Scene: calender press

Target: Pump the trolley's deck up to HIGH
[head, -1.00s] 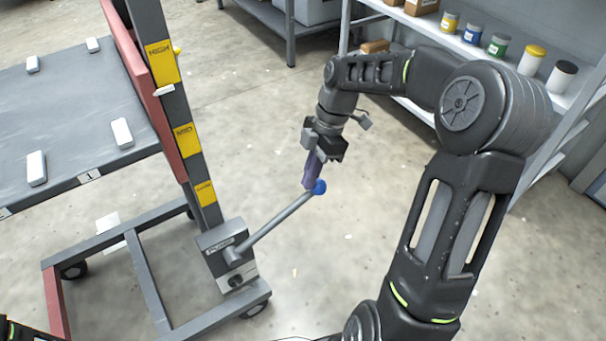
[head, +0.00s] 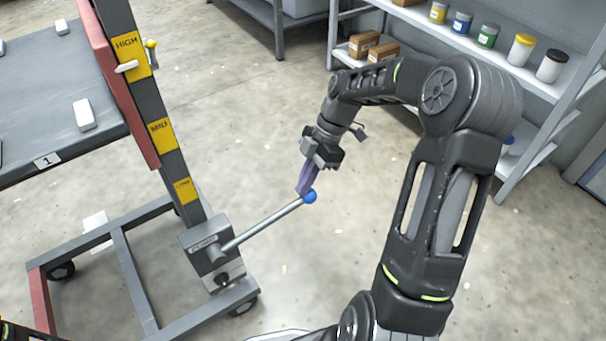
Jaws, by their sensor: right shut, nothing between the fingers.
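The trolley's grey deck (head: 50,105) is at the left, raised on its upright mast (head: 170,150). The mast has yellow labels: HIGH (head: 127,44), MID (head: 160,131) and a lower one (head: 184,190) too small to read surely. A white pointer (head: 127,66) lies across the HIGH label, a little below its lettering. The pump box (head: 205,250) sits at the mast's foot. Its lever (head: 265,223) slants up to the right and ends in a blue knob (head: 310,197). My right gripper (head: 305,188) is shut and empty, its purple fingertips on or just above the knob. My left gripper is out of view.
A shelf (head: 470,50) with several jars and boxes (head: 363,45) stands at the upper right. A grey table (head: 280,15) is at the back. The trolley's base frame (head: 130,275) has castors. Floor between trolley and shelf is clear.

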